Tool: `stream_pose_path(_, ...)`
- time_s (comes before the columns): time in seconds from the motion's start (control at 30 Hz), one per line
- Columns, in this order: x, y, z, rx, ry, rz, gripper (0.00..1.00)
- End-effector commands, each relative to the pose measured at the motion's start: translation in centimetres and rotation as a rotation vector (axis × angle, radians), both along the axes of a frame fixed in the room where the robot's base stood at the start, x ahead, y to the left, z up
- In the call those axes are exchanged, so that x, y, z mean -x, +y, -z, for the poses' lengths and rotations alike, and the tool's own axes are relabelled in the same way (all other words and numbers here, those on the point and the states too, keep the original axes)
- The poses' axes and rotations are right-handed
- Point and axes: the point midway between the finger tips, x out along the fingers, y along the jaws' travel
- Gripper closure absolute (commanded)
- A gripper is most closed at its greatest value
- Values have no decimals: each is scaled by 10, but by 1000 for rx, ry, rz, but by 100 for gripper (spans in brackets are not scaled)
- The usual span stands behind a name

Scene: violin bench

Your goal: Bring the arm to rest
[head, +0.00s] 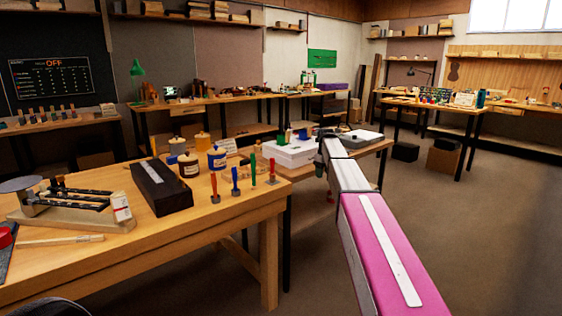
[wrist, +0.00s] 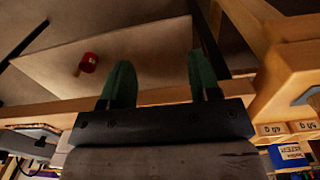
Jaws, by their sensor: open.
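My gripper (wrist: 160,72) shows in the wrist view with its two green fingers spread wide apart. Nothing is between them. In the head view my arm (head: 375,235), with a pink and white link, reaches from the lower right toward the middle of the picture. Its far end is beside the second bench, near a white box (head: 290,152). The fingers are too small to make out clearly there. In the wrist view a small red object (wrist: 88,63) lies on a pale board beyond the fingers, apart from them.
A wooden workbench (head: 200,239) at left carries a black case (head: 161,186), jars (head: 217,159) and upright coloured-handled tools (head: 236,182). More benches line the back wall. Bare floor (head: 470,250) lies open at right. A wooden edge (wrist: 288,75) is close at right in the wrist view.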

Motion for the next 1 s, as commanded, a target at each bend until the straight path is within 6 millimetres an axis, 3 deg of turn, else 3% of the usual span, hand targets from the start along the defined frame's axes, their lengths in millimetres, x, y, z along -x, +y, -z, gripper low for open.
stream_pose_path(0.03,39,1,29,0,5,40,44)
stream_pose_path(0.3,173,7,138,0,4,275,44)
stream_pose_path(0.6,328,11,215,0,1,528,44)
stream_pose_path(0.7,367,12,228,-1,0,596,44)
stream_pose_path(0.8,392,13,236,-2,-2,643,44)
stream_pose_path(1.0,407,13,242,-2,-4,678,44)
